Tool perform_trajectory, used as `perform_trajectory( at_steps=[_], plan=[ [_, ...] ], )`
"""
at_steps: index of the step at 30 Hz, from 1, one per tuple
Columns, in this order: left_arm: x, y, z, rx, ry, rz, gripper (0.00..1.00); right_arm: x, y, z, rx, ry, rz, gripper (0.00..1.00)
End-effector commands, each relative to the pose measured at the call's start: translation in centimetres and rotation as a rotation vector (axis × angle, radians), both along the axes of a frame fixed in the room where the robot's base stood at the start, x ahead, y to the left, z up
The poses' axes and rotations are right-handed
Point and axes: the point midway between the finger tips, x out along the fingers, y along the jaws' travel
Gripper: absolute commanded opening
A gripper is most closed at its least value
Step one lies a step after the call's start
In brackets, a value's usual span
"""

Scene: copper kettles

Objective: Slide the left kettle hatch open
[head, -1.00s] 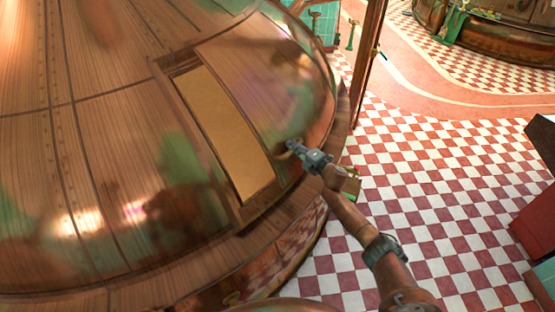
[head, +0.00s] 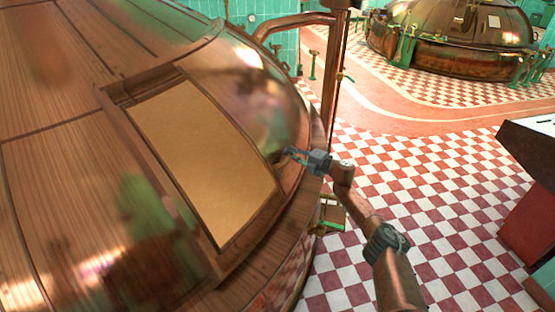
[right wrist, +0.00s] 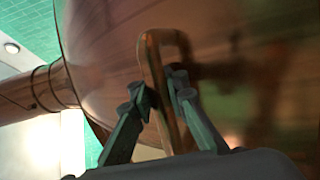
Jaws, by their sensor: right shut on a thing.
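The left kettle (head: 60,170) is a large copper dome filling the left of the head view. Its framed hatchway (head: 195,150) stands partly or wholly uncovered, showing a flat tan surface inside. The shiny copper hatch panel (head: 236,92) lies to the right of the opening; its outer edge is hard to tell from the dome. My right gripper (head: 290,154) is at the hatch's lower right side. In the right wrist view its fingers (right wrist: 163,98) are shut on a looped copper handle (right wrist: 153,62), one on each side. My left gripper is out of view.
A copper pipe (head: 328,75) rises behind the kettle's right edge. A second copper kettle (head: 450,45) stands far off at upper right. A dark-topped red cabinet (head: 525,190) is at the right edge. The checkered floor (head: 420,170) between is open.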

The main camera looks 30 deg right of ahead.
Motion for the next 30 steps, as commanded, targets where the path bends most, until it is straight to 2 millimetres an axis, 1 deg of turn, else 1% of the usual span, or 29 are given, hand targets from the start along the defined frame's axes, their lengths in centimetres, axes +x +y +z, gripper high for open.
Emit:
perform_trajectory(
  at_steps=[1,8,9,12,18,26,30],
  plan=[
    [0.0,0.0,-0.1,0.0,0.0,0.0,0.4,-0.5,-2.2,-0.4,-0.006,0.012,-0.036,0.0],
    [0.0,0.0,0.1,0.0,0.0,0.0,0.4,-0.5,-2.3,-0.1,-0.003,0.008,-0.037,0.0],
    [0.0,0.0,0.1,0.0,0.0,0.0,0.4,-0.5,-2.4,-0.1,-0.003,0.008,-0.037,0.12],
    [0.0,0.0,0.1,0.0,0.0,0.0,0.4,-0.4,-2.2,-0.1,-0.004,0.008,-0.035,0.19],
    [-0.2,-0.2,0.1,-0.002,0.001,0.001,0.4,0.3,-0.7,0.0,-0.003,0.005,-0.015,0.33],
    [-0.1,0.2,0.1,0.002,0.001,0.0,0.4,0.2,-0.6,0.1,-0.003,0.005,-0.012,0.33],
    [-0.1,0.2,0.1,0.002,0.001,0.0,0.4,-0.3,-1.0,0.0,-0.002,0.005,-0.013,0.33]
  ],
)
